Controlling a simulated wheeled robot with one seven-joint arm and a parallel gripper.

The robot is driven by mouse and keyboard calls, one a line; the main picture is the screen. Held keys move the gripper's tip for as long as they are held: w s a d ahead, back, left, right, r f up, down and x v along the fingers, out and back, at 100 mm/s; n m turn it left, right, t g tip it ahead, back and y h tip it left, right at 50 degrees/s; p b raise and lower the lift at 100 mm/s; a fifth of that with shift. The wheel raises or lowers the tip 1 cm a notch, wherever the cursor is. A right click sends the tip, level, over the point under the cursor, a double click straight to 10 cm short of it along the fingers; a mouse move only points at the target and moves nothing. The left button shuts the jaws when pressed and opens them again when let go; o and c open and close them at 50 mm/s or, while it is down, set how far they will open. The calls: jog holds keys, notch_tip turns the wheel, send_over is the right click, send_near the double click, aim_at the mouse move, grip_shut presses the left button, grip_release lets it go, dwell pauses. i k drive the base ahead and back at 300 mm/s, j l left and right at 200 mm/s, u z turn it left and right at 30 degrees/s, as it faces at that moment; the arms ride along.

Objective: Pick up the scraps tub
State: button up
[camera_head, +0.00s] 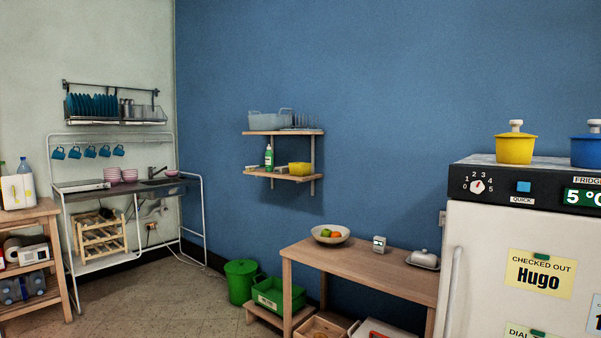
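No label that I can read marks the scraps tub. A green lidded bin (241,285) stands upright on the floor by the blue wall, left of the wooden table. A green open box (270,301) with a small white label sits beside it, low at the table's left end; the label is too small to read. A small yellow tub (299,169) sits on the lower wall shelf. My gripper is not in view.
The wooden table (350,262) holds a fruit bowl (331,238), a small clock-like device (379,244) and a butter dish (424,259). A white fridge (492,275) fills the right side. A metal sink stand (110,198) is at left. The floor (165,300) between is clear.

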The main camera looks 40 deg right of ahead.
aim_at(299, 169)
jog(key=i, duration=3.5)
jog(key=i+j+z, duration=0.2)
jog(key=i+z, duration=0.15)
jog(key=i, duration=0.25)
jog(key=i+j+z, duration=0.35)
jog(key=i, duration=0.2)
jog(key=i+j+z, duration=0.35)
jog(key=i+j, duration=0.15)
